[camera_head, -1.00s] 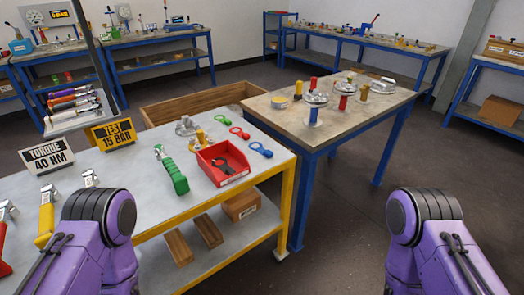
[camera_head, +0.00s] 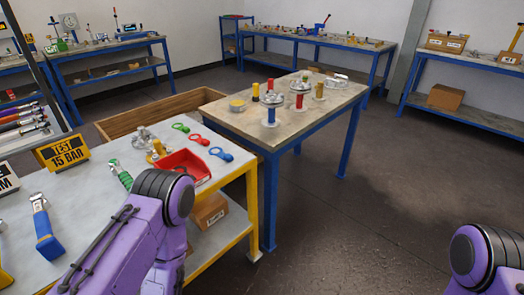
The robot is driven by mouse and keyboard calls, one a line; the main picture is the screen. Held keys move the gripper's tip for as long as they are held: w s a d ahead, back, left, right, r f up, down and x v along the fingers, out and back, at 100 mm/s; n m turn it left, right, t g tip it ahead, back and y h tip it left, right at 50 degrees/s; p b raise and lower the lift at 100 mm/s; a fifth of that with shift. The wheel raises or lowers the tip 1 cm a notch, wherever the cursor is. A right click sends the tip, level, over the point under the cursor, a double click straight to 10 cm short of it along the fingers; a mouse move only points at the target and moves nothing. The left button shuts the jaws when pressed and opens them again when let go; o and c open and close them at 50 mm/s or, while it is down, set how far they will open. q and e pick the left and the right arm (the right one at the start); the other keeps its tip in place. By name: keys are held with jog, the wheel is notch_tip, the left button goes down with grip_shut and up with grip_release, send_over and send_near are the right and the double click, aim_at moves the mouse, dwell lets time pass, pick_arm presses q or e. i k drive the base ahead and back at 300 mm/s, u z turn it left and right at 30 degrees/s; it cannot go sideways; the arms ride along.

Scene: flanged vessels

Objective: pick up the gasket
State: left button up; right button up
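Several ring-shaped pieces with tabs, which look like gaskets, lie on the grey-topped bench: a green one (camera_head: 180,127), a red one (camera_head: 199,140) and a blue one (camera_head: 220,154). A red bin (camera_head: 198,167) sits just in front of them, partly hidden behind my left arm. A dark piece in the bin is barely visible. I cannot tell which ring is meant. My purple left arm shows over the bench and my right arm at the lower right corner. Neither gripper's fingers are in view.
The grey bench (camera_head: 85,195) has a metal fitting (camera_head: 143,138), a blue-handled tool (camera_head: 46,238) and a "TEST 15 BAR" sign (camera_head: 62,152). A blue-legged table (camera_head: 235,117) behind holds flanged vessels (camera_head: 270,116). Open floor (camera_head: 380,200) lies to the right.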

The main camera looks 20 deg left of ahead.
aim_at(228, 157)
jog(key=z, duration=0.05)
jog(key=i, duration=0.75)
jog(key=z, duration=2.65)
jog(key=i, duration=0.55)
jog(key=u, duration=2.35)
